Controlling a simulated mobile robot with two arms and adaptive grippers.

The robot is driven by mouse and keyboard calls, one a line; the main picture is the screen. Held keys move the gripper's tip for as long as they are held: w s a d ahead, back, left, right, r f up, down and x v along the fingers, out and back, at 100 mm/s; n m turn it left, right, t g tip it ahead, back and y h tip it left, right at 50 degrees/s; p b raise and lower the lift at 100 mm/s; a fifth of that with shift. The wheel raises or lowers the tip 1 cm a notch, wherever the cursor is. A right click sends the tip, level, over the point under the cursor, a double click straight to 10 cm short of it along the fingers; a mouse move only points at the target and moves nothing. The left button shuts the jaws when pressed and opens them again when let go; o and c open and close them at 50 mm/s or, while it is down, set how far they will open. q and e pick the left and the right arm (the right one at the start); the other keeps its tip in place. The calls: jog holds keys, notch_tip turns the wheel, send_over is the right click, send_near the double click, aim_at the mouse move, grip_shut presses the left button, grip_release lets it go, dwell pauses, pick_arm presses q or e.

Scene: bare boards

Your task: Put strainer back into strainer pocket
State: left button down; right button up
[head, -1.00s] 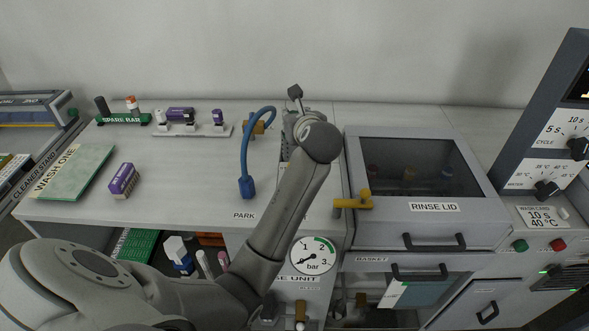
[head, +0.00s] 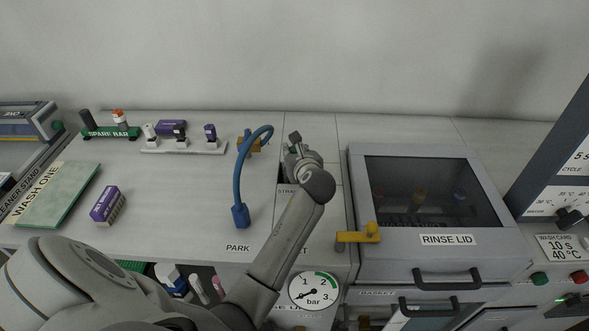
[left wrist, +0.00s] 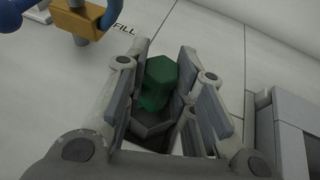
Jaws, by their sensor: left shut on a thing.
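My left gripper (head: 297,150) is over the back of the counter, between the blue hose and the rinse lid. In the left wrist view its fingers (left wrist: 172,95) are shut around a green hexagonal piece (left wrist: 159,82), which looks like the strainer's top. A dark angular part (left wrist: 152,132) shows just below the green piece; I cannot tell whether it is strainer or pocket. A partly covered label (head: 287,190) on the counter appears to begin "STRA". The pocket is mostly hidden by my arm, and how deep the strainer sits cannot be seen. My right gripper is out of view.
The blue hose (head: 239,185) and its brass block (head: 255,146) stand just left of the gripper. The rinse lid (head: 430,190) with its yellow lever (head: 362,235) is close on the right. A purple box (head: 107,205) lies farther left on open counter.

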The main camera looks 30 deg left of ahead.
pick_arm(q)
notch_tip(320, 180, down, 2)
jog(key=shift+f, duration=0.25)
notch_tip(320, 180, down, 3)
jog(key=shift+f, duration=0.2)
jog(key=c, duration=1.2)
grip_release()
jog(key=shift+f, duration=0.15)
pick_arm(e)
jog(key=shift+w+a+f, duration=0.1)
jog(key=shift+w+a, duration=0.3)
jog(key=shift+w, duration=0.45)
